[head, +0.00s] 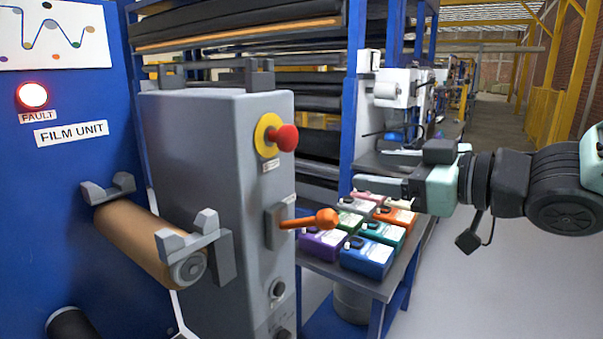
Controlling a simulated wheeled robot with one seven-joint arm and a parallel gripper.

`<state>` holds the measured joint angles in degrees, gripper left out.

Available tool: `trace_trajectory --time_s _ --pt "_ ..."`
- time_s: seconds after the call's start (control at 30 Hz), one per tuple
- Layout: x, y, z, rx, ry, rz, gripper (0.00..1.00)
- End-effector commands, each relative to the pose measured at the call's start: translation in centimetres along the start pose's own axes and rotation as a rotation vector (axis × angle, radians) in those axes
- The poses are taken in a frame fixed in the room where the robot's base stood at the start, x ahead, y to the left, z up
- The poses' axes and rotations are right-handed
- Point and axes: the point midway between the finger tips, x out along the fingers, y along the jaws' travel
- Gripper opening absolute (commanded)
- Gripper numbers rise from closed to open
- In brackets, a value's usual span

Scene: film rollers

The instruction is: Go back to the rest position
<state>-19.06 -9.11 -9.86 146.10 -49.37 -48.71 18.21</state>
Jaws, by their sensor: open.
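My gripper (372,173) reaches in from the right in the head view, its fingers pointing left and apart, with nothing held between them. It is in the air in front of the shelf frame, above and near the right side of the table with coloured containers. It is clear of the grey control box (215,190) and of the orange lever (310,221) on that box. The lever points to the right.
A blue film unit (75,150) with a lit red fault lamp (32,96) stands at left. A brown roller (150,243) sits in brackets. A red stop button (284,138) juts from the box. Several containers (367,258) fill the table. Floor at right (500,290) is clear.

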Motion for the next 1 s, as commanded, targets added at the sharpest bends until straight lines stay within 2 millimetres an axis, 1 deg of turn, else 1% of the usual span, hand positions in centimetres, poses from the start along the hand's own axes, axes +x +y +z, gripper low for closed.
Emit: trace_trajectory --time_s 0.03,0.13,0.27,0.3,0.37,0.4,0.47,0.5,0.6,0.7,0.8,1.0 --pt "0.6 -0.3 1.2 0.013 -0.075 0.029 0.64" --pt "1.1 -1.1 4.4 0.053 -0.268 0.092 0.64" --pt "0.2 -3.8 8.8 0.112 -0.544 0.125 0.64" --pt "-0.5 -4.9 10.1 0.131 -0.632 0.124 0.64" --pt "-1.8 -7.0 11.9 0.161 -0.769 0.112 0.64" --pt "-2.8 -8.4 13.0 0.181 -0.858 0.097 0.64" --pt "-4.5 -10.7 14.2 0.208 -0.986 0.067 0.64" --pt "-5.7 -12.2 14.8 0.224 -1.064 0.044 0.64" --pt "-8.5 -15.4 15.7 0.257 -1.228 -0.017 0.64" --pt "-10.5 -17.5 16.0 0.28 -1.336 -0.066 0.64" --pt "-11.6 -18.6 16.0 0.291 -1.391 -0.093 0.64" --pt "-11.9 -18.9 16.0 0.294 -1.405 -0.099 0.64"
